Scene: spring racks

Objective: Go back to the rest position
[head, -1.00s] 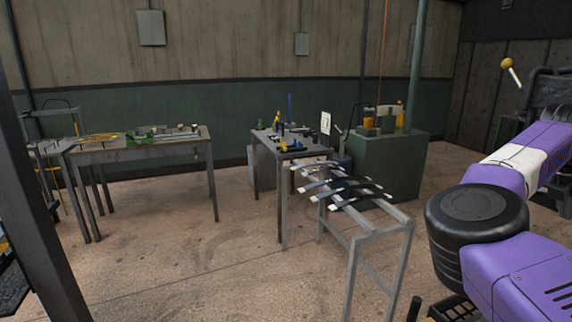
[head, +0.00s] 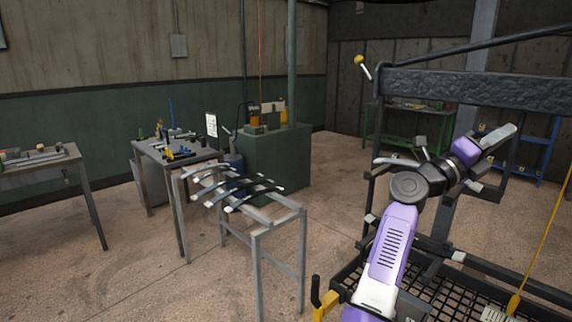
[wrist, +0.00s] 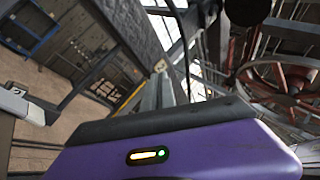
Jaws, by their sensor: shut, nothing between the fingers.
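My purple and black arm is at the right of the head view, over the black mesh deck. Its far end, with my gripper (head: 506,135), points up and to the right, clear of the racks. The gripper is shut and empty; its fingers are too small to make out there.
A grey metal rack (head: 272,226) bears several dark curved leaf springs (head: 250,192). Behind it are a workbench with tools (head: 150,150) and a green cabinet (head: 275,165). A green shelf (head: 400,125) and a blue shelf (head: 530,150) stand farther back. Open floor lies between.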

